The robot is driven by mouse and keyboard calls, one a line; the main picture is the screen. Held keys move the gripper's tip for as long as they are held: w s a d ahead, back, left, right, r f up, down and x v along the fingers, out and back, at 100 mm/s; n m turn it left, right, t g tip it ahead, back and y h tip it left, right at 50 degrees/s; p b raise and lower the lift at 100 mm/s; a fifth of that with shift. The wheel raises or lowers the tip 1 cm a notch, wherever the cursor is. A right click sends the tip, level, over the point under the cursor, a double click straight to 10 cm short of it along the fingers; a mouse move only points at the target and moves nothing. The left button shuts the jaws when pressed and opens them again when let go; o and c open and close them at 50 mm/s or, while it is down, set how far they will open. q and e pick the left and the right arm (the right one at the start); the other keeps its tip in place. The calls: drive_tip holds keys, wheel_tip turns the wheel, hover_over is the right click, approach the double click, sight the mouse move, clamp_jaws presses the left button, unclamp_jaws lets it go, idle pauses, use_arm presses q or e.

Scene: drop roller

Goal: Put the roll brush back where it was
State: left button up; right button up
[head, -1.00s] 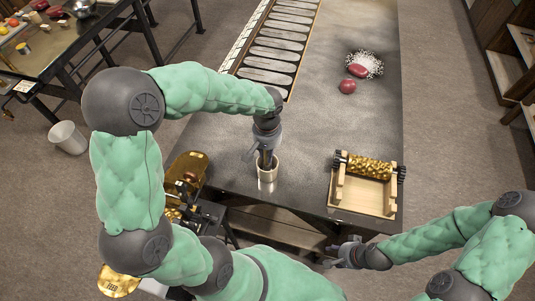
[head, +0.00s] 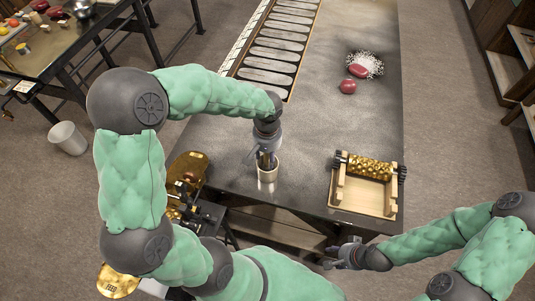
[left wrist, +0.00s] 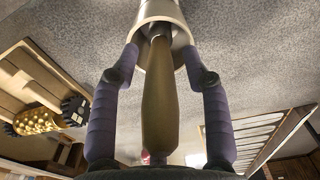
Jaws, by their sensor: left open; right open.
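A light metal cup (head: 267,174) stands near the front edge of the grey table. In the left wrist view a long brown handle (left wrist: 160,100), apparently the roll brush's, comes out of the cup's mouth (left wrist: 184,42); its far end is hidden inside. My left gripper (head: 265,157) is just above the cup, pointing down. Its two fingers are open on either side of the handle, with gaps visible between. My right gripper (head: 337,256) is open and empty, low beyond the table's front edge.
A wooden frame (head: 361,198) with a gold textured roller (head: 370,167) sits at the table's right. Red lumps (head: 347,87) lie beside white powder (head: 374,66) farther back. A slatted rack (head: 270,53) lies along the left edge. The table's middle is clear.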

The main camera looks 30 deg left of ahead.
use_arm(q)
wheel_tip(320, 180, up, 12)
drive_tip(key=shift+r+p, duration=0.2)
drive_tip(key=shift+p, duration=0.5)
drive_tip(key=shift+s+f, duration=0.1)
drive_tip(key=shift+s, duration=0.05)
